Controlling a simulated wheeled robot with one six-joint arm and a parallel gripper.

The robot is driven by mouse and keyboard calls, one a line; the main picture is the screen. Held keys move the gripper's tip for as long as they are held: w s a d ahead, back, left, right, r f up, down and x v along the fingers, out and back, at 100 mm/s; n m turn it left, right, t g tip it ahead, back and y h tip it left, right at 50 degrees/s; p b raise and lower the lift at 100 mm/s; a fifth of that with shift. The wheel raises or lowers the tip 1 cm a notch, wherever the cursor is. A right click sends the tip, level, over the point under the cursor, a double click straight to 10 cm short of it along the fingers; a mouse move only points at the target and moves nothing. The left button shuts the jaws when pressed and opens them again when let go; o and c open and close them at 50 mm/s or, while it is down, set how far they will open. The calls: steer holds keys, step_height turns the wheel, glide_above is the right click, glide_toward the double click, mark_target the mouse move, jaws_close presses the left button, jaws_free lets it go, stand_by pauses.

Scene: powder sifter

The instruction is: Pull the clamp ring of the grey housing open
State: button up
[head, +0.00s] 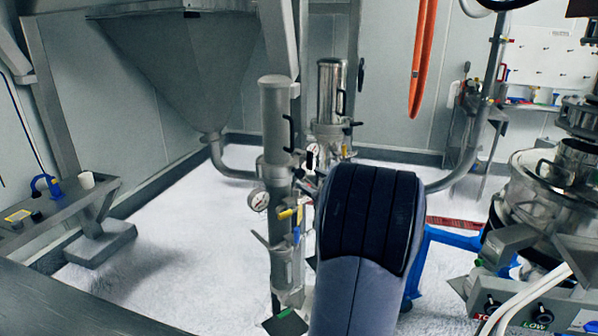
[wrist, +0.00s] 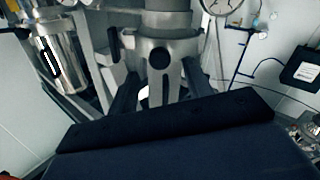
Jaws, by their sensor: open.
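The grey housing (wrist: 167,22) rises upright in the wrist view, at the top middle. A wide grey collar, which looks like the clamp ring (wrist: 158,48), surrounds it, with a dark round hole below and a lever-like piece at its left. In the head view a tall grey cylinder with a black handle, likely the same housing (head: 276,130), stands left of my arm. My gripper (wrist: 158,78) is open, its dark fingers spread low in front of the collar. Whether a finger touches it, I cannot tell. My arm hides the gripper in the head view.
A shiny steel cylinder (wrist: 60,55) stands left in the wrist view. A round gauge (head: 258,200) juts from the column. A sifter machine (head: 565,180) stands at the right, a hopper (head: 180,70) at the left.

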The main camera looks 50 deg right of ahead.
mark_target(302, 174)
steer(key=w, duration=0.5)
steer(key=shift+w+d+p, duration=0.25)
steer(key=shift+d+p, duration=0.15)
steer(key=shift+c, duration=0.5)
jaws_close()
